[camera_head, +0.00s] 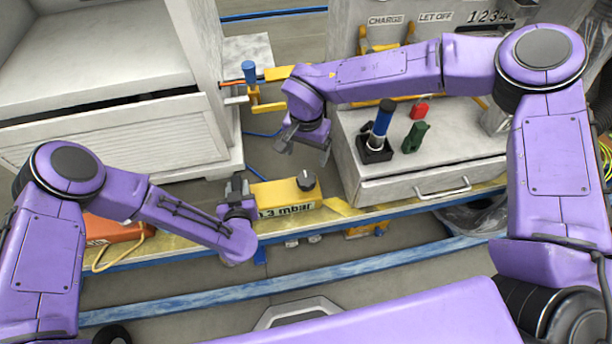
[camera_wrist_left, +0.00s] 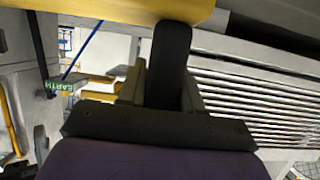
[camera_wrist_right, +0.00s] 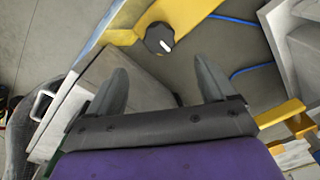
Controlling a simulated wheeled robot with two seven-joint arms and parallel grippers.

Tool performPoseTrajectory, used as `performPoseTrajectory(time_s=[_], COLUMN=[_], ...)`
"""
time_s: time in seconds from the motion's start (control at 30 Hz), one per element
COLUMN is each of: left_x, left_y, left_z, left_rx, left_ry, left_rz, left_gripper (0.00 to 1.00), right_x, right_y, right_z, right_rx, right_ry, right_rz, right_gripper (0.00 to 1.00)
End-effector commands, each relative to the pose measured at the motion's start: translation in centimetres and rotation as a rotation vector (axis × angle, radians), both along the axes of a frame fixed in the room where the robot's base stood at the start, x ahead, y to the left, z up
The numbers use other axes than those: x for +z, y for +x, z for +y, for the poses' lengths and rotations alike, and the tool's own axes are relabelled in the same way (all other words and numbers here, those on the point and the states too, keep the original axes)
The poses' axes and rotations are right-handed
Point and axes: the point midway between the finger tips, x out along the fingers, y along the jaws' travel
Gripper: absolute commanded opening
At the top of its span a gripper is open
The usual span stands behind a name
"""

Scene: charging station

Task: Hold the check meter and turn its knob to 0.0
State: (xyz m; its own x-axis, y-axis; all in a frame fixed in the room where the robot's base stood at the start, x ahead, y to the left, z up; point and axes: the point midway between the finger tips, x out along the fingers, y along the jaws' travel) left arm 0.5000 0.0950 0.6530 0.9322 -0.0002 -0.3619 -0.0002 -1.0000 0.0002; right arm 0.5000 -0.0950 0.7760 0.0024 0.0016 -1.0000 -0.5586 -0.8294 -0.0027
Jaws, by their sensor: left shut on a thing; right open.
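The check meter (camera_head: 275,192) is a yellow box with a dark "3 mbar" reading on its front; the reading's left part is hidden by my left gripper. Its black knob (camera_head: 306,180) sits on top at the right end. My left gripper (camera_head: 238,192) is shut on the meter's black handle; the left wrist view shows the handle (camera_wrist_left: 170,65) between the fingers, under the yellow body (camera_wrist_left: 120,8). My right gripper (camera_head: 304,150) is open and empty, above and behind the knob. In the right wrist view the knob (camera_wrist_right: 158,38), with a white mark, lies beyond the open fingertips (camera_wrist_right: 163,75), apart from them.
A white louvred cabinet (camera_head: 150,140) stands left. An orange case (camera_head: 115,230) lies by the left arm.

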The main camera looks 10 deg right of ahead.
Motion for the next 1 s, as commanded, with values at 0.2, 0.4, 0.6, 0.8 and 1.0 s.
performPoseTrajectory(time_s=[0.2, 0.4, 0.6, 0.8, 1.0], left_x=[-0.1, 0.0, 0.0, 0.0, 0.0], left_y=[-0.1, 0.0, 0.0, 0.0, 0.0], left_z=[0.0, 0.0, 0.0, 0.0, 0.0], left_rx=[0.0, 0.0, 0.0, 0.0, 0.0], left_ry=[0.0, 0.001, 0.001, 0.001, 0.001], left_rz=[0.001, 0.001, 0.001, 0.001, 0.001], left_gripper=[0.1, 0.1, 0.1, 0.1, 0.1], right_x=[-4.2, -8.9, -11.4, -11.8, -11.8], right_y=[-0.1, -0.2, -0.1, -0.1, -0.1], right_z=[0.1, 0.0, 0.0, 0.0, 0.0], right_rx=[0.007, 0.005, 0.003, 0.003, 0.003], right_ry=[-0.001, -0.002, -0.002, -0.002, -0.002], right_rz=[0.004, 0.004, 0.001, 0.001, 0.001], right_gripper=[0.84, 0.84, 0.84, 0.84, 0.52])
